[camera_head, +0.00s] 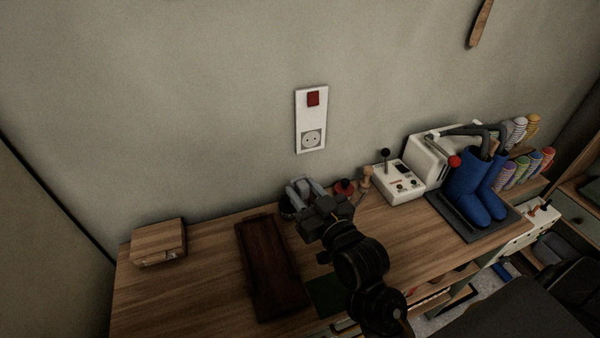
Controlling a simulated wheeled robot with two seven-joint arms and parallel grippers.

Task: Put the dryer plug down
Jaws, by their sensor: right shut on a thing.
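My right gripper (307,188) reaches in from the bottom right, over the back of the wooden bench near the wall. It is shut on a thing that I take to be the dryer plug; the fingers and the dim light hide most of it. I cannot tell whether it touches the bench top. The wall socket (311,139), with a red switch (313,98) above it, is empty and stands above the gripper. The boot dryer (428,160) stands at the right, with blue boots (472,187) beside its grey hoses. My left gripper is not in view.
A dark brown board (271,267) lies left of my right arm. A wooden box (158,242) stands at the left end. A red-topped thing (344,187), a wooden peg (366,178) and a white control box (398,183) stand right of the gripper. Bare bench top (205,270) shows between box and board.

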